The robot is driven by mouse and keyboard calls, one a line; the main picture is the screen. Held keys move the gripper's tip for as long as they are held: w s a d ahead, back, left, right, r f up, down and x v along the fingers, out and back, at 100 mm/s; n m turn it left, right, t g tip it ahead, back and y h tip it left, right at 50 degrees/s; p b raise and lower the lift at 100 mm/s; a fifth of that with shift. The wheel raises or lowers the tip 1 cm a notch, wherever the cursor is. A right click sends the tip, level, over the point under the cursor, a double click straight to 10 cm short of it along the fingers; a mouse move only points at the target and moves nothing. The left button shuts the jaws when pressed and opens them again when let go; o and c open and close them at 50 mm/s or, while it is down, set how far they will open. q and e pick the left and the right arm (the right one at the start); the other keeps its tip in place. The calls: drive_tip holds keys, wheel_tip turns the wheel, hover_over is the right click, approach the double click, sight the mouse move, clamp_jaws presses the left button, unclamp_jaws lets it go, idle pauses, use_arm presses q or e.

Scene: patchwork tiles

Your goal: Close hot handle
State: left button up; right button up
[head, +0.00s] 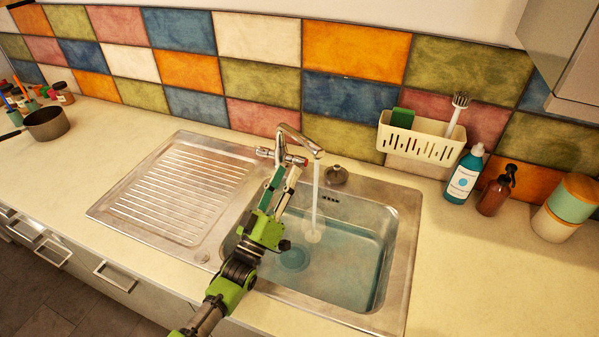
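The chrome tap (294,138) stands at the back of the sink, and a stream of water (315,195) runs from its spout into the basin. A handle with a reddish end (299,160) is on the tap's right side, and another handle (264,152) is on its left. My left gripper (287,169) reaches up over the basin, its fingertips just below the tap body, close to the reddish handle. Its two fingers look apart with nothing between them; I cannot tell whether they touch the handle. My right gripper is not in view.
The sink basin (398,235) holds water, with a ribbed drainboard (180,190) to its left. A pot (46,124) is far left. The front-right counter is clear.

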sight(298, 164)
use_arm(q)
drive_tip(key=w+a+f+m+g+y+b, duration=0.1)
drive_tip(key=w+a+f+m+g+y, duration=0.15)
drive_tip(key=f, duration=0.35)
drive_tip(key=w+a+f+m+g+y+b, duration=0.1)
drive_tip(key=f+m+g, duration=0.15)
drive_tip(key=f, duration=0.45)
drive_tip(key=shift+m+t, duration=0.3)
drive_tip(key=shift+t, duration=0.1)
drive_tip(key=b+x, duration=1.2)
drive_tip(key=x, duration=0.2)
drive_tip(key=shift+f, duration=0.1)
clamp_jaws()
